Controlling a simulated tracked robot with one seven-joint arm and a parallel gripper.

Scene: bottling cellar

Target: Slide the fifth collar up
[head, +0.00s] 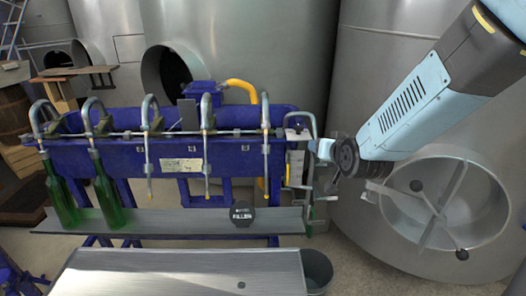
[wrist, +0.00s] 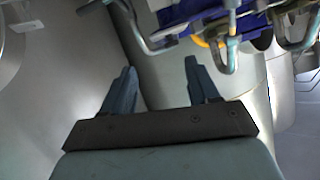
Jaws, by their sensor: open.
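The blue filler (head: 120,155) carries a row of curved metal spouts. The fifth spout from the left (head: 266,120) hangs straight down, with a small grey piece on it (head: 265,148) that may be its collar; it is too small to be sure. The sixth spout (head: 308,122) is at the right end, just left of my gripper (head: 325,150). In the wrist view my gripper (wrist: 159,68) is open, with nothing between its fingers. Curved tubes (wrist: 232,45) show ahead and to the right of the fingertips, apart from them.
Two green bottles (head: 106,198) stand under the left spouts on the grey shelf (head: 170,222). A round black filler sign (head: 242,213) is at the shelf. Steel tanks (head: 380,90) stand behind and to the right. A bucket (head: 317,270) is below right.

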